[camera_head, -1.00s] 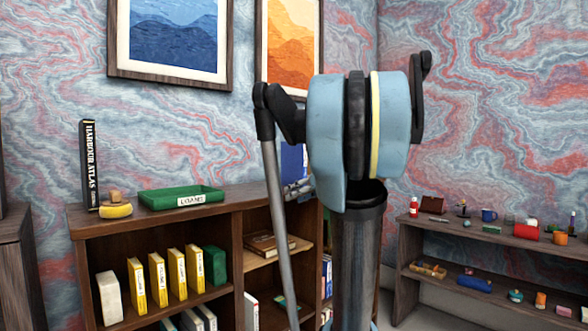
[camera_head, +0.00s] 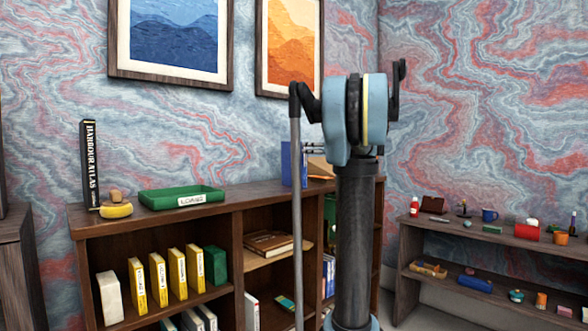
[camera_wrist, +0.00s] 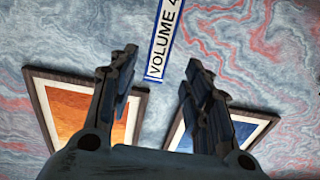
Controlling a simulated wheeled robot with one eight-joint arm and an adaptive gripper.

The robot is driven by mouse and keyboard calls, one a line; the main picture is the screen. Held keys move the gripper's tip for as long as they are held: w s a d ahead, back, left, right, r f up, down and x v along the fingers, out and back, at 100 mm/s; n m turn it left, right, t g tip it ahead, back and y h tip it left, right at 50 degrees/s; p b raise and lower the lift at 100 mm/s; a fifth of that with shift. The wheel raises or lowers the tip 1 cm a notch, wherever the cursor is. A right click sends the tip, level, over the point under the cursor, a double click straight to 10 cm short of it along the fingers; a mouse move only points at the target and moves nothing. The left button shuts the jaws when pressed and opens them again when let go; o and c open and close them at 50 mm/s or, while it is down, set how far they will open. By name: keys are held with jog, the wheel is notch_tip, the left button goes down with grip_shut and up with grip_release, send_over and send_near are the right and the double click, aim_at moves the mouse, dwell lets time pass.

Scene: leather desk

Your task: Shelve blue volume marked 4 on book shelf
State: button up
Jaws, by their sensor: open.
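The blue volume (camera_head: 288,164) stands upright on top of the wooden book shelf (camera_head: 255,196), right of the green tray. In the wrist view its white spine label reads "VOLUME 4" (camera_wrist: 165,38), and its lower part shows beyond and between my fingertips. My gripper (camera_wrist: 161,60) is open, with its two fingers apart and nothing held. In the head view my gripper (camera_head: 314,149) is small and partly hidden by my arm, just right of the blue volume. I cannot tell whether a finger touches it.
Several yellow volumes (camera_head: 158,279) stand in the shelf's left bay beside a white book (camera_head: 109,297) and a green one (camera_head: 215,266). A green tray (camera_head: 181,198), a yellow object (camera_head: 116,210) and a black atlas (camera_head: 90,166) sit on top. A low cluttered shelf (camera_head: 480,245) stands right.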

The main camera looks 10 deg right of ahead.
aim_at(296, 147)
jog(key=shift+x, duration=5.35)
jog(key=shift+w+d+r, duration=0.1)
jog(key=shift+d, duration=0.15)
grip_shut()
